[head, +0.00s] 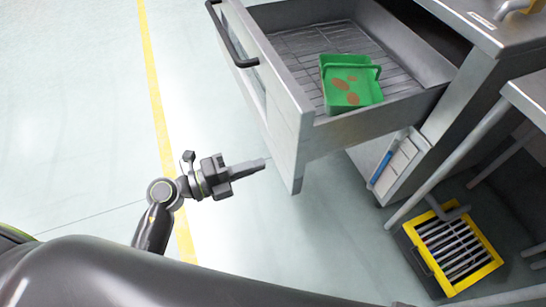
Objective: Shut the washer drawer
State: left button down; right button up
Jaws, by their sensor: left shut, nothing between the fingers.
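The grey metal washer drawer (292,115) is pulled out at the top middle. Its front panel faces left and has a dark bar handle (229,38). A green tray (350,82) with brown spots lies inside it. My left gripper (264,163) is shut and empty. In the picture it is just left of the lower near end of the drawer front, with its tip pointing right toward it. A small gap of floor shows between them. My right gripper is not in view.
The metal cabinet (462,95) stands at the right. A yellow-framed grate (455,248) is on the floor at the lower right, near metal table legs (450,148). A white panel with a blue strip (399,160) is below the drawer. The floor at the left is clear, with a yellow line (154,80).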

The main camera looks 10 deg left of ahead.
aim_at(286, 155)
pick_arm(q)
jog(key=x, duration=0.3)
jog(key=shift+w+d, duration=0.2)
jog(key=shift+d, duration=0.1)
jog(key=shift+w+d, duration=0.3)
jog(key=shift+d, duration=0.15)
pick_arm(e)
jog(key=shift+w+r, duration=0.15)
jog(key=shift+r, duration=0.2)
pick_arm(q)
jog(key=shift+w, duration=0.1)
